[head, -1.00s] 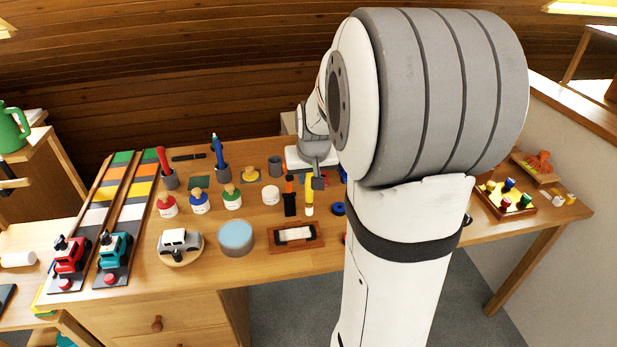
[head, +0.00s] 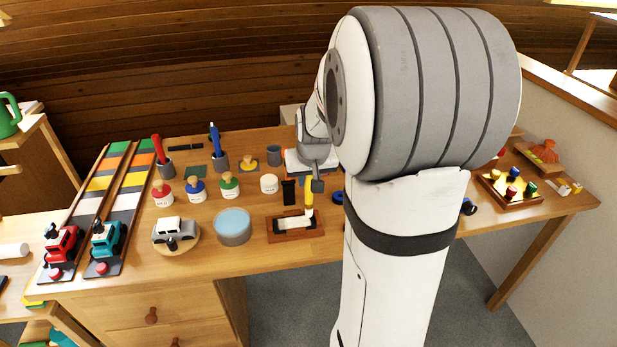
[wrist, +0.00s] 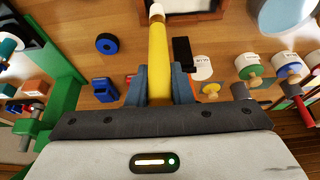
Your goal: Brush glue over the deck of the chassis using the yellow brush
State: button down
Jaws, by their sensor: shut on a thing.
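The yellow brush (head: 309,192) is held in my gripper (head: 317,178), its pale tip pointing down. In the wrist view, the brush (wrist: 158,58) stands between the two blue-grey fingers of my gripper (wrist: 160,85), which are shut on it. A brown wooden frame with a white top (head: 290,224), which may be the chassis, lies on the table below the brush. The tip overlaps the frame's far right part in the head view; I cannot tell whether it touches. The frame also shows at the top of the wrist view (wrist: 200,16).
A light-blue-topped round tin (head: 233,226) and a grey car on a round wooden stand (head: 175,232) are left of the frame. A black upright block (head: 289,191) and a white jar (head: 269,184) stand behind it. Several coloured-topped bottles stand farther left.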

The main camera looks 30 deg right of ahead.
jog(key=shift+f+b, duration=0.85)
jog(key=shift+f, duration=0.2)
jog(key=shift+w+a, duration=1.15)
jog(key=shift+a, duration=2.75)
jog(key=shift+s+d+r, duration=0.1)
jog(key=shift+s+d, duration=0.3)
jog(key=shift+d, duration=0.9)
jog(key=shift+s+d+f, duration=0.1)
jog(key=shift+s+d, duration=0.25)
jog(key=shift+d, duration=1)
jog(key=shift+s+d+r, duration=0.1)
jog(key=shift+s+d, duration=0.3)
jog(key=shift+d, duration=0.9)
jog(key=shift+w+a+b, duration=0.65)
jog(key=shift+w+a, duration=0.45)
jog(key=shift+a, duration=2.85)
jog(key=shift+s+d, duration=0.35)
jog(key=shift+d, duration=0.95)
jog(key=shift+s+d, duration=0.4)
jog(key=shift+d, duration=0.95)
jog(key=shift+s+d, duration=0.35)
jog(key=shift+d, duration=0.95)
